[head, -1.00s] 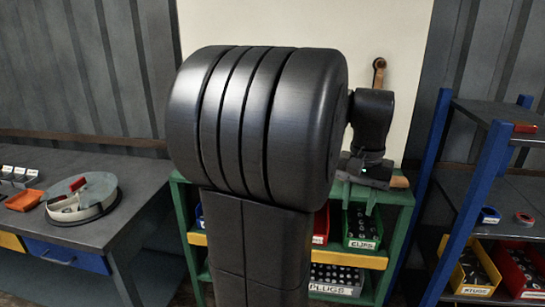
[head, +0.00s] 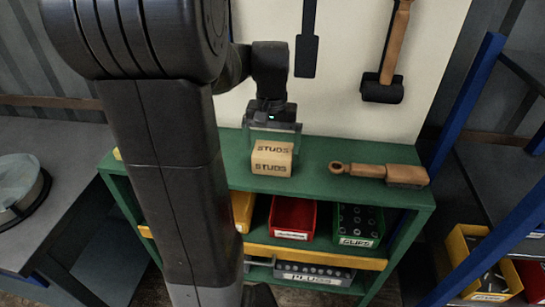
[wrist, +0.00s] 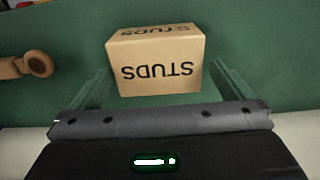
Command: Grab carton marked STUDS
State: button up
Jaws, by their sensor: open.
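The tan carton marked STUDS (head: 272,160) stands on the green top of the shelf unit, near its middle. In the wrist view the carton (wrist: 157,62) lies just ahead of my gripper, its lettering upside down. My gripper (head: 273,140) is above and behind the carton in the head view. In the wrist view my gripper (wrist: 158,85) has its two fingers spread, one on each side of the carton's near end. The gap between them holds no firm grip; whether a finger touches the carton cannot be told.
A wooden-handled brush (head: 380,174) lies on the green shelf top (head: 330,150) to the right. A mallet (head: 390,60) and a dark tool (head: 307,45) hang on the wall behind. Bins, including a red one (head: 292,216), fill the shelf below. A blue-framed rack (head: 470,100) stands right.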

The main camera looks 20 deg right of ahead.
aim_at(273, 149)
notch_tip(273, 149, down, 4)
jog(key=shift+s+f, duration=0.15)
jog(key=shift+f, duration=0.05)
jog(key=shift+d, duration=0.1)
jog(key=c, duration=1.1)
